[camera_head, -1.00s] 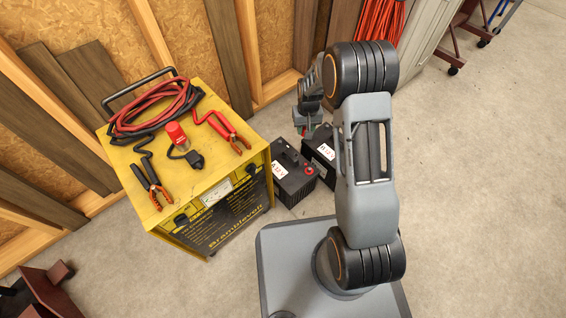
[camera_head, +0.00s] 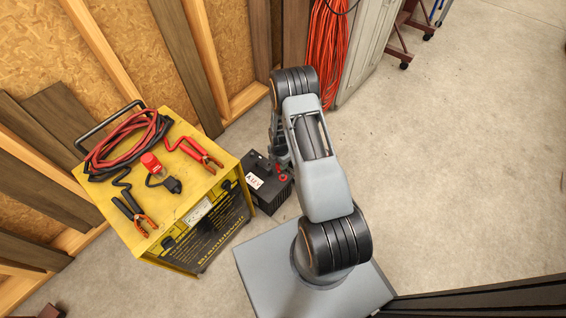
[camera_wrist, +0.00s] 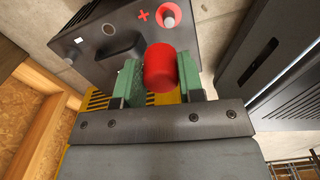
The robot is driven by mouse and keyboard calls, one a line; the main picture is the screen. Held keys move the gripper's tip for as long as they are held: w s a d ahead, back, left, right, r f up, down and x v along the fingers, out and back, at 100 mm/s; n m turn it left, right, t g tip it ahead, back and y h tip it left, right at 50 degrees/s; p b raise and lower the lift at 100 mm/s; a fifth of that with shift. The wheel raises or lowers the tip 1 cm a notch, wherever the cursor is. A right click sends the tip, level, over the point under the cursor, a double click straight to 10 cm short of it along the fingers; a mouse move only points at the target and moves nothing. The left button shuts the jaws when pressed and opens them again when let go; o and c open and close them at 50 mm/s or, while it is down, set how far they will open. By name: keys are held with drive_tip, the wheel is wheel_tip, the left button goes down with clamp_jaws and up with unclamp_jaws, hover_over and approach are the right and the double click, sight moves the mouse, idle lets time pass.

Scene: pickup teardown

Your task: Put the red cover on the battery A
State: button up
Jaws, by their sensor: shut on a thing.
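My gripper (camera_wrist: 157,84) is shut on the red cover (camera_wrist: 160,66), a small cylinder held between the green fingers in the wrist view. Below and beyond it is a black battery (camera_wrist: 100,52) with a red plus mark, a red ring and a bare metal post (camera_wrist: 168,17). The cover appears apart from that post, on the near side of it. In the head view battery A (camera_head: 266,198), with a white label, stands on the floor right of the yellow charger. My arm hides most of the gripper there.
The yellow charger (camera_head: 170,215) stands close by on the left, with red and black cables, clamps and a red capped item (camera_head: 151,162) on top. A dark box-like body (camera_wrist: 270,65) is at right in the wrist view. Open floor (camera_head: 460,170) lies to the right.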

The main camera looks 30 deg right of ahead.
sight(284, 175)
drive_tip(key=n, duration=0.1)
drive_tip(key=s+d+f+n, duration=0.1)
drive_tip(key=shift+f+n, duration=0.25)
drive_tip(key=shift+n, duration=0.05)
drive_tip(key=shift+f+b, duration=1.6)
drive_tip(key=shift+f, duration=0.75)
drive_tip(key=shift+f+b, duration=0.85)
drive_tip(key=shift+f, duration=0.05)
drive_tip(key=o, duration=1)
drive_tip(key=shift+r, duration=0.1)
wheel_tip(284, 175, up, 14)
drive_tip(key=p, duration=0.5)
